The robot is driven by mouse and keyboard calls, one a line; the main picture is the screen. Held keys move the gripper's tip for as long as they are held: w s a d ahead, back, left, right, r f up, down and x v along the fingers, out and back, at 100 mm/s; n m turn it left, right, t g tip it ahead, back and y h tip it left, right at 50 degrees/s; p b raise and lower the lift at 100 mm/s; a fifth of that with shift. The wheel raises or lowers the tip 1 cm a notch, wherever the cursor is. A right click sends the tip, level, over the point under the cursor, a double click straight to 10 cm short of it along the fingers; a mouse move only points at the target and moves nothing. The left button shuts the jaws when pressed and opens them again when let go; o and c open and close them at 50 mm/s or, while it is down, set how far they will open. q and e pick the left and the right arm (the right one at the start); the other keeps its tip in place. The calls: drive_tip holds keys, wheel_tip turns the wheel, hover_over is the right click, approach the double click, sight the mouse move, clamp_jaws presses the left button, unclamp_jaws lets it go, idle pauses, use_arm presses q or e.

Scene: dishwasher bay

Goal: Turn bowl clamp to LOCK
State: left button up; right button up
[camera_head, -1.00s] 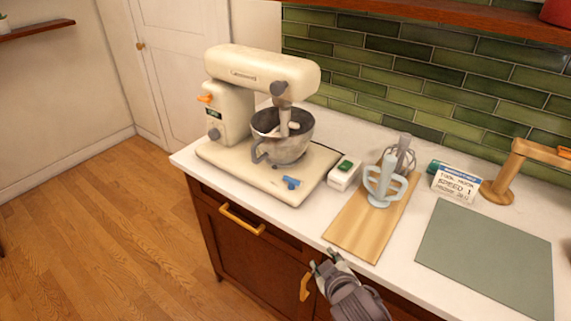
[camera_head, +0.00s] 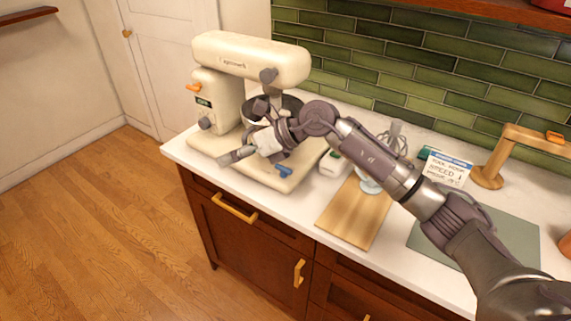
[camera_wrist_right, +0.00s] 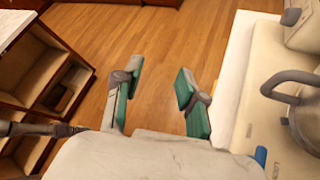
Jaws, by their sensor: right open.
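The bowl clamp appears to be the blue lever (camera_head: 284,171) on the front of the mixer's cream base (camera_head: 210,150). In the right wrist view, part of the blue lever (camera_wrist_right: 261,156) shows at the lower right, beside lettering that seems to read LOCK. My right gripper (camera_head: 238,153) is in front of the mixer, above and left of the lever. In the wrist view its green-padded fingers (camera_wrist_right: 158,80) are apart, with only floor seen between them. The gripper is empty and apart from the lever. It hides much of the steel bowl (camera_head: 290,104).
A wooden board (camera_head: 345,222) with a pale attachment and whisk (camera_head: 396,138) lies right of the mixer, partly behind my right arm. A sign card (camera_head: 447,168), a wooden stand (camera_head: 490,175) and a grey-green mat (camera_head: 515,240) are further right. The counter's front edge runs below the gripper.

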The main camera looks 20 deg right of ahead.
drive_tip(key=w+d+h, duration=0.2)
drive_tip(key=d+h, duration=0.2)
drive_tip(key=d, duration=0.3)
drive_tip(key=h, duration=0.5)
approach(284, 167)
drive_tip(key=shift+g+y, duration=0.3)
drive_tip(key=shift+g, duration=0.2)
drive_tip(key=p+x, duration=0.1)
drive_tip(key=x, duration=0.1)
drive_tip(key=p+x, duration=0.1)
drive_tip(key=x, duration=0.1)
drive_tip(key=p+x, duration=0.1)
drive_tip(key=x, duration=0.1)
drive_tip(key=shift+w+d+f+p, duration=0.15)
drive_tip(key=shift+w+f+p, duration=0.2)
drive_tip(key=shift+w, duration=0.1)
drive_tip(key=shift+w+f, duration=0.25)
drive_tip(key=shift+f, duration=0.45)
drive_tip(key=shift+c, duration=0.3)
clamp_jaws()
